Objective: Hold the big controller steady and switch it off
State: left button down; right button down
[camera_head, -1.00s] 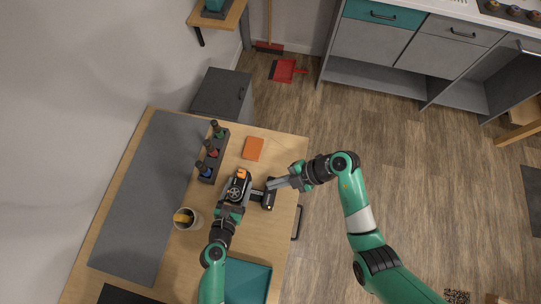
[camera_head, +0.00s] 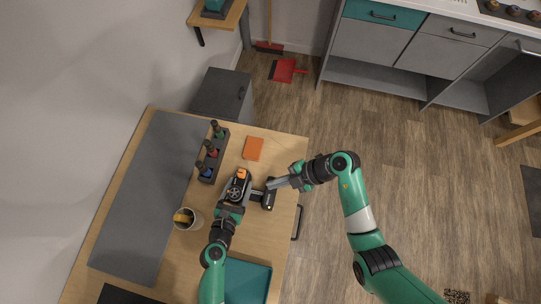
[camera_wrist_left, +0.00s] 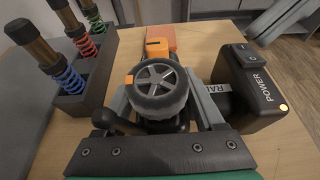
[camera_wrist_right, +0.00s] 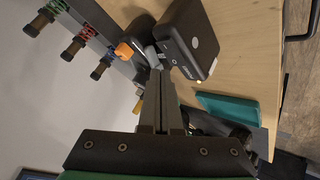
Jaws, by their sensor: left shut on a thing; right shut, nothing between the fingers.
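The big controller is dark, with a grey-spoked black wheel (camera_wrist_left: 158,88), an orange part behind the wheel, and a black box (camera_wrist_left: 262,88) marked POWER. A rocker switch (camera_wrist_left: 240,54) is on the box, and a small yellow light (camera_wrist_left: 284,108) shows near its corner. My left gripper (camera_head: 234,198) is shut on the controller, its fingers on either side below the wheel. My right gripper (camera_head: 274,184) is shut and empty, its fingertips at the switch end of the box (camera_wrist_right: 190,40). I cannot tell whether they touch the switch.
A dark rack with several coloured shock absorbers (camera_head: 211,152) stands behind left. An orange box (camera_head: 253,148) lies beyond the controller. A cup (camera_head: 187,218) stands left, a grey mat (camera_head: 150,190) lies further left, and a teal tray (camera_head: 247,280) is in front. The table's right edge is close.

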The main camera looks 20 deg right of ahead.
dwell(0.7)
jog(key=shift+s+f, duration=0.1)
jog(key=shift+f, duration=0.35)
jog(key=shift+f, duration=0.3)
dwell(0.3)
dwell(0.3)
jog(key=shift+r, duration=0.75)
jog(key=shift+w+d+r, duration=0.1)
jog(key=shift+w+r, duration=0.1)
jog(key=shift+r, duration=1.05)
jog(key=shift+w+d+r, duration=0.1)
jog(key=shift+w+r, duration=0.05)
jog(key=shift+r, duration=1.1)
